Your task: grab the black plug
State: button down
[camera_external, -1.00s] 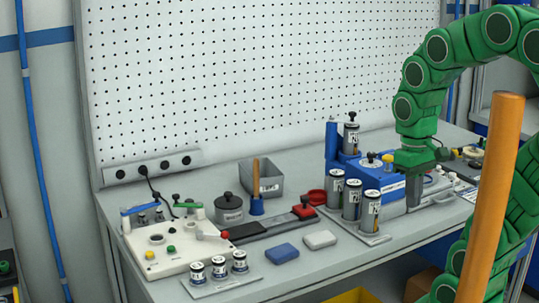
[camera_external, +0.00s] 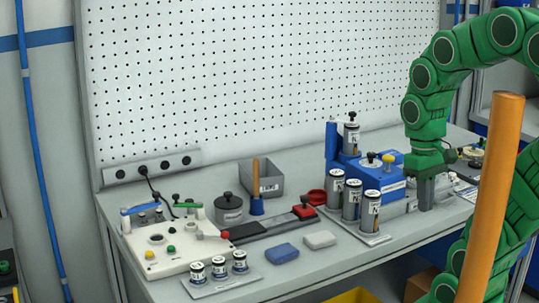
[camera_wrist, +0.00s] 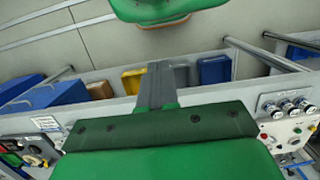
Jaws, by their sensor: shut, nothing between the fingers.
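A black plug (camera_external: 143,170) with a dark cable sits at the grey socket strip (camera_external: 110,176) at the foot of the pegboard, on the left. Its cable hangs down behind the white control box (camera_external: 170,252). My gripper (camera_external: 426,208) is on the far right of the bench, well away from that plug, pointing down beside the blue machine (camera_external: 385,185). Its fingers are together and empty; they also show in the wrist view (camera_wrist: 159,68). I cannot make out the plug in the wrist view.
Grey cylinders (camera_external: 371,211) stand on a plate left of my gripper. A grey bin (camera_external: 268,182), a black-lidded pot (camera_external: 229,209) and blue and white blocks (camera_external: 282,253) lie between. An orange post (camera_external: 492,190) stands in front. Coloured bins (camera_wrist: 214,69) show beyond the bench edge.

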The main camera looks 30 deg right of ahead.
jog(key=c, duration=0.8)
grip_release()
